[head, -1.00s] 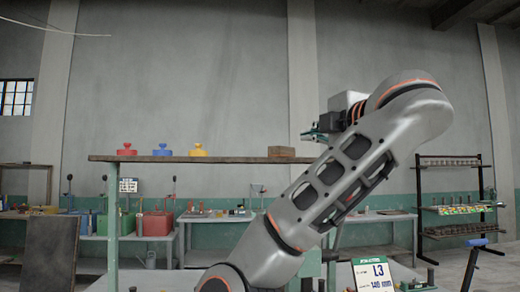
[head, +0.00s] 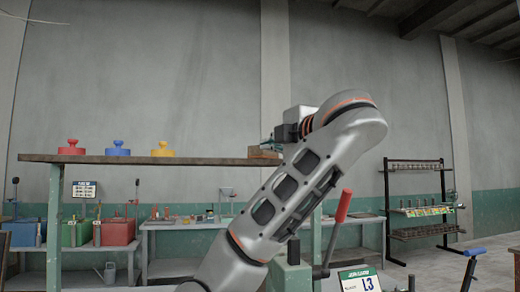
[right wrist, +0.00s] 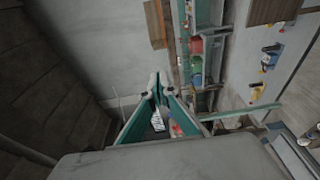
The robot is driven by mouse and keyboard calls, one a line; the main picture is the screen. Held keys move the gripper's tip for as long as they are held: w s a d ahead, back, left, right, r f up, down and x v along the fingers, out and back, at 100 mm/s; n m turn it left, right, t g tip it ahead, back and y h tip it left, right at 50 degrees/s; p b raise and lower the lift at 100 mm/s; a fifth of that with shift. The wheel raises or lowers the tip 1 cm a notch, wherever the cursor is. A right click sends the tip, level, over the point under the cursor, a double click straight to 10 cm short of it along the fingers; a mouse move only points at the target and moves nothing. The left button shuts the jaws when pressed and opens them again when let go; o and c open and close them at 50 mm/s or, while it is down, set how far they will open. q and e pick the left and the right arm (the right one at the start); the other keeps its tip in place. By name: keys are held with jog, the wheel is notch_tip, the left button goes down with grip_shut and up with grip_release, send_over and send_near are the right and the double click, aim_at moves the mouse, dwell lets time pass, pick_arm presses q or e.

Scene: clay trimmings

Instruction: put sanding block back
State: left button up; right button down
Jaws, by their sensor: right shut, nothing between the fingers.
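A brown block (head: 259,153), which may be the sanding block, lies at the right end of a high wooden shelf (head: 130,159) in the head view. My right gripper (head: 268,141) is by the block's upper right side and partly hides it; I cannot tell if they touch. In the right wrist view its green fingers (right wrist: 155,82) meet at the tips, with nothing seen between them. My left gripper is not in view.
Red (head: 71,147), blue (head: 118,148) and yellow (head: 163,149) knobbed pieces stand on the shelf. A red-handled lever (head: 339,212) and a sign (head: 360,281) are low on the right. A rack (head: 418,200) stands behind, right.

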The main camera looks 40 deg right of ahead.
aim_at(269, 156)
jog(key=w+d, duration=0.2)
jog(key=w, duration=0.1)
jog(key=w+d+p, duration=0.1)
jog(key=w+d, duration=0.1)
jog(key=w, duration=0.1)
jog(key=w+d+p, duration=0.1)
jog(key=w+d, duration=0.1)
jog(key=w, duration=0.1)
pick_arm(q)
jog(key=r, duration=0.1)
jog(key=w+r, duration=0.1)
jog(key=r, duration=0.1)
pick_arm(e)
jog(key=shift+w, duration=0.1)
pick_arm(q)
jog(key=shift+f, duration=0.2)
pick_arm(e)
jog(key=shift+w+d, duration=0.2)
jog(key=shift+d, duration=0.15)
jog(key=w+d, duration=0.1)
jog(key=d, duration=0.2)
jog(key=w+d, duration=0.1)
jog(key=d, duration=0.1)
jog(key=shift+w+d+b, duration=0.3)
jog(key=shift+w+b, duration=0.05)
jog(key=shift+w+d, duration=0.1)
jog(key=shift+d, duration=0.05)
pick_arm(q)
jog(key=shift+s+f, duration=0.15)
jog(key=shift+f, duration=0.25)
